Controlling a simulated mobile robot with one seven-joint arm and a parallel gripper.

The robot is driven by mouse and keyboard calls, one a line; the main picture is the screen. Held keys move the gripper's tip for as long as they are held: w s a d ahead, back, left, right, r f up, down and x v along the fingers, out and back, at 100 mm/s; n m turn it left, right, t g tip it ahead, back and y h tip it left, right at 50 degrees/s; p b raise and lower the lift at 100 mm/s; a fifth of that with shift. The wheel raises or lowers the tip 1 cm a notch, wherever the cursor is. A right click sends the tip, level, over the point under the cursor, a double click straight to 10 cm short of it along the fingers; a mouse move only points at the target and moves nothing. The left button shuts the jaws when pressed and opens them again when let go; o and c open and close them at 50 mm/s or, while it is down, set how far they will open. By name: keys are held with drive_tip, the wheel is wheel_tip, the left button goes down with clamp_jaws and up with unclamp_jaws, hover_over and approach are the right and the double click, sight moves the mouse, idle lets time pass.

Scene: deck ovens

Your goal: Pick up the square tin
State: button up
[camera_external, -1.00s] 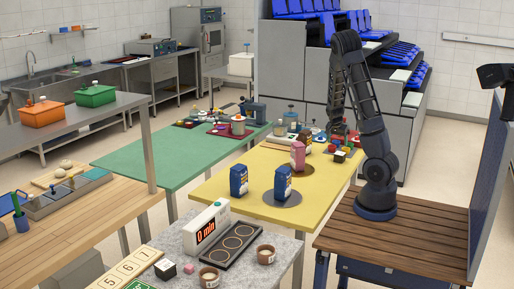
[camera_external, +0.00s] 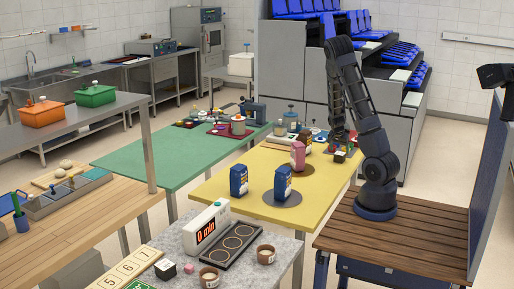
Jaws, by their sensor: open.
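I cannot tell for certain which thing is the square tin. A small dark box with a pale top (camera_external: 340,157) sits at the far right part of the yellow table (camera_external: 225,205), close below my gripper. Another small dark box with a pale top (camera_external: 165,268) stands on the grey counter at the front. My gripper (camera_external: 337,145) points down over the far right end of the yellow table, among small objects there. It is open, and I see nothing held in it. Its fingertips are small and partly lost against those objects.
A pink bag (camera_external: 298,156) and two blue bags (camera_external: 239,181) (camera_external: 283,184) stand on the yellow table. A jar (camera_external: 305,138) is just left of my gripper. Grey stepped shelving with blue trays (camera_external: 298,73) rises behind.

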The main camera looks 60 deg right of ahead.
sight(340, 153)
drive_tip(key=shift+x, duration=2.5)
drive_tip(key=shift+w, duration=0.1)
drive_tip(key=c, duration=1.2)
drive_tip(key=shift+r, duration=0.15)
